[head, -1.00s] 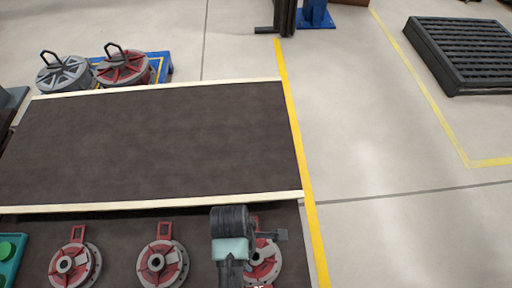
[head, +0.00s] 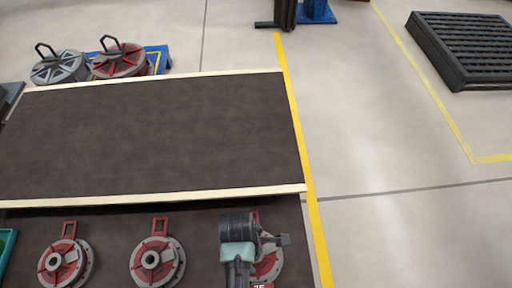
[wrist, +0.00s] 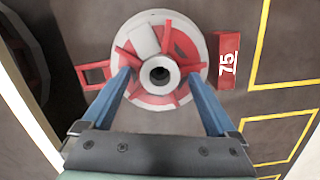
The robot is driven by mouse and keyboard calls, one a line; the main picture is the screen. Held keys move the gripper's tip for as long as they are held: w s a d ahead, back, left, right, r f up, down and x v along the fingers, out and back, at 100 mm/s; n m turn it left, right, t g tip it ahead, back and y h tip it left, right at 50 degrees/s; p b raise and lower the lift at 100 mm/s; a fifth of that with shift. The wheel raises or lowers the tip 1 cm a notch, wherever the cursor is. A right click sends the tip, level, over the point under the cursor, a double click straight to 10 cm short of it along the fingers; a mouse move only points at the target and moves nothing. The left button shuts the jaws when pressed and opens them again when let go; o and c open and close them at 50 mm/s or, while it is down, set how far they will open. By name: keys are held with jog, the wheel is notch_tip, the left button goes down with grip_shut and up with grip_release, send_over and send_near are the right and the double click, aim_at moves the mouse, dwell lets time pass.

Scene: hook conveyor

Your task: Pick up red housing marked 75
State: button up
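The red housing marked 75 (wrist: 160,105) is a grey disc with red spokes, a pale hub and a red loop handle at its left in the wrist view. The red tag reading 75 (wrist: 227,62) lies beside its right edge. In the head view this housing (head: 269,264) is partly hidden behind my arm at the lower right. My gripper (wrist: 160,76) is open over the housing, one blue finger on each side of the hub. I cannot tell whether the fingers touch it.
Two similar red housings, one in the middle (head: 157,264) and one at the left (head: 66,264), lie in the same row on the dark surface. The bare dark belt (head: 150,135) with pale edges lies beyond. A grey housing (head: 58,68) and another red one (head: 119,61) stand at the back left.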

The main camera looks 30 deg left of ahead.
grip_shut()
jog(key=shift+w+r, duration=0.1)
jog(key=shift+r, duration=0.05)
dwell(0.4)
jog(key=shift+r, duration=0.1)
